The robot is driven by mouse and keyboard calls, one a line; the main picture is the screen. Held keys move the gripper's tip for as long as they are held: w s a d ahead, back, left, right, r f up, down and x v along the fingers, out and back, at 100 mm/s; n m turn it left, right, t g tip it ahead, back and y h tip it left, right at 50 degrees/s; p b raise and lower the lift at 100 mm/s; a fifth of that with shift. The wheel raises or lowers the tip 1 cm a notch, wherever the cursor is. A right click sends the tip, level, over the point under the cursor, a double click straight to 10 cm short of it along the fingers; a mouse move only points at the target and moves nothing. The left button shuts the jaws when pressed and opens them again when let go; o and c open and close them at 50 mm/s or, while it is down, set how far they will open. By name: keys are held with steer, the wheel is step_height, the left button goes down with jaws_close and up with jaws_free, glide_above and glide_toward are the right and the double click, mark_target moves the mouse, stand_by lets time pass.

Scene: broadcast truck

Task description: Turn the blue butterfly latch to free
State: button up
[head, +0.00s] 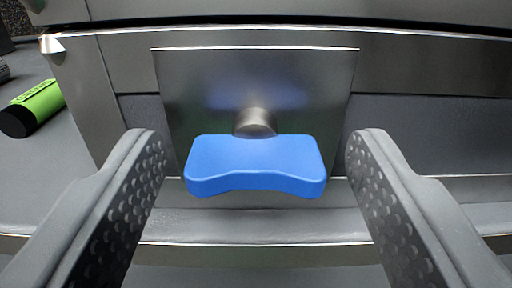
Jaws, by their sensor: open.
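The blue butterfly latch (255,163) sits in the middle of the head view, its wide wings lying left to right. It is mounted on a short round metal stem (255,122) that comes out of a shiny metal plate (200,85). My gripper (256,150) is open, with one dimpled grey finger on each side of the latch. A gap shows between each finger and the latch's ends, and I see no contact. How far the fingertips reach in depth is hard to tell.
A green and black cylinder (38,103) lies on the grey surface at the left. A metal-framed case front (430,70) with dark grey panels runs behind the latch. A horizontal metal ledge (256,226) crosses below the latch, between the fingers.

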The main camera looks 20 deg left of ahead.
steer(key=shift+c, duration=0.3)
steer(key=c, duration=0.9)
steer(key=shift+d, duration=0.1)
steer(key=shift+c, duration=0.2)
